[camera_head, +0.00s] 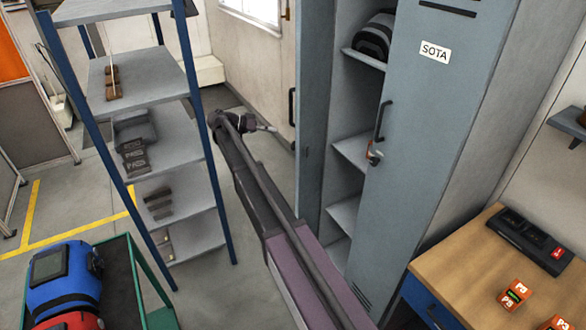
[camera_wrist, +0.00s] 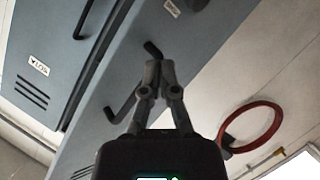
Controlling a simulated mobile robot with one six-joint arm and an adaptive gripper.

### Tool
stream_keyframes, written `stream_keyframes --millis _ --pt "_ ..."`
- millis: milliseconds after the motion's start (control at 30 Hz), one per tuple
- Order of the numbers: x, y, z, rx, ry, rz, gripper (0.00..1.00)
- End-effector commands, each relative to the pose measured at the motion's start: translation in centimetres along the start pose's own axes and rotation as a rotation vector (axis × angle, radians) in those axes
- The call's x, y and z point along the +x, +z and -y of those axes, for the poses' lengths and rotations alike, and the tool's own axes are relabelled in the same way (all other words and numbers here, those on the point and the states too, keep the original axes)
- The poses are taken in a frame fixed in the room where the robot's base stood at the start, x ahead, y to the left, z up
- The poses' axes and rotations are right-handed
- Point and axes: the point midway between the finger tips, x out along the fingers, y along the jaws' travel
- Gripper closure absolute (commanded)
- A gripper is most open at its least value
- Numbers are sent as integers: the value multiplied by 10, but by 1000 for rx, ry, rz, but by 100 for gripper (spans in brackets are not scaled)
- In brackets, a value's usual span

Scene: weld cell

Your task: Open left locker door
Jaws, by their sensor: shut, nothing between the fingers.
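The grey-blue locker's left door (camera_head: 315,110) stands open, seen at a steep angle in the head view, with shelves showing beside it. Its dark handle (camera_head: 292,105) sticks out on the left side. My gripper (camera_head: 272,128) is left of this door, a little below the handle, its tips pointing towards the door. In the wrist view my gripper (camera_wrist: 161,72) has its fingers together and empty, in front of the door face (camera_wrist: 205,55). Parts of the dark handle (camera_wrist: 122,106) show beside and past the fingers; I cannot tell whether they touch.
A blue-post shelf rack (camera_head: 185,125) stands left of my arm. A wooden workbench (camera_head: 455,265) stands at the right. A red ring (camera_wrist: 250,125) shows in the wrist view.

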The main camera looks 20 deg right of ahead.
Motion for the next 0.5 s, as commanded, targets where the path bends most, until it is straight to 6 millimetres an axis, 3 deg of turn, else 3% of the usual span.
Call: stream_keyframes --millis 33,300,500 --pt "5 20 -5 -70 -38 18 100" --pt "46 115 -44 -376 -292 202 100" --pt "64 189 -78 -560 -522 321 100"
